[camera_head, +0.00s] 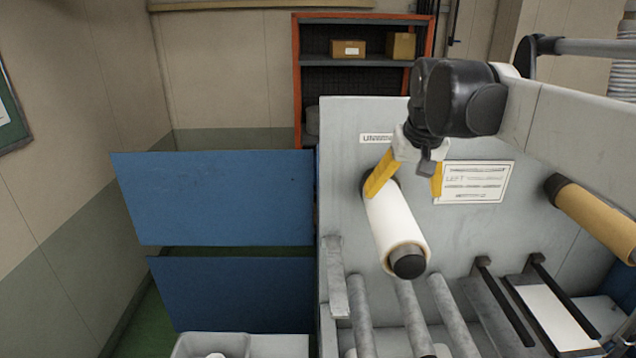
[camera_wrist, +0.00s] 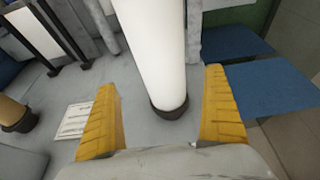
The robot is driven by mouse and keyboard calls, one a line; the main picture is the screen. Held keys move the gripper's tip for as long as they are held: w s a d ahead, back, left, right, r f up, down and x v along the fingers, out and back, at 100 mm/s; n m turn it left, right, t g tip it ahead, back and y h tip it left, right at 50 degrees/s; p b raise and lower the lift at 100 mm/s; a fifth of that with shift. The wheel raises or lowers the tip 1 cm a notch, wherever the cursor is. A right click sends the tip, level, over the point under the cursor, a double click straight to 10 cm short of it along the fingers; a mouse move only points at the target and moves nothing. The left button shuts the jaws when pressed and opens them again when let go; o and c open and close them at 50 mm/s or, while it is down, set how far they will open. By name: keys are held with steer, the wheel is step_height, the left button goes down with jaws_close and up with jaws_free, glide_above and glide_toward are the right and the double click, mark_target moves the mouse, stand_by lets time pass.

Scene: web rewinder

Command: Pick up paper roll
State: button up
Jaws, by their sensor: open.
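The white paper roll (camera_head: 397,225) sits on a dark spindle that sticks out from the grey machine panel (camera_head: 345,135). My gripper (camera_head: 408,183) is open, with yellow fingers, above the roll near its panel end. In the wrist view the paper roll (camera_wrist: 153,50) runs down between the two yellow fingers of my gripper (camera_wrist: 165,115), with gaps on both sides. No contact with the roll shows. The dark end of the spindle (camera_head: 408,262) shows at the roll's near end.
A brown roll (camera_head: 597,215) is mounted on the same panel at the right. Grey rollers (camera_head: 362,318) lie below the paper roll. Blue panels (camera_head: 215,198) stand at the left. An orange-framed shelf (camera_head: 298,80) with boxes stands behind. A white label (camera_head: 475,182) is on the panel.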

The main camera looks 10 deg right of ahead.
mark_target(399, 209)
steer(key=x, duration=0.4)
steer(key=shift+s+f, duration=0.2)
steer(key=shift+s, duration=0.2)
steer(key=p+x, duration=0.1)
steer(key=x, duration=0.2)
steer(key=p+x, duration=0.1)
steer(key=x, duration=0.2)
steer(key=shift+w+a+r, duration=0.1)
steer(key=shift+w, duration=0.3)
steer(key=shift+s, duration=0.15)
steer(key=shift+c, duration=1)
steer(key=c, duration=1.1)
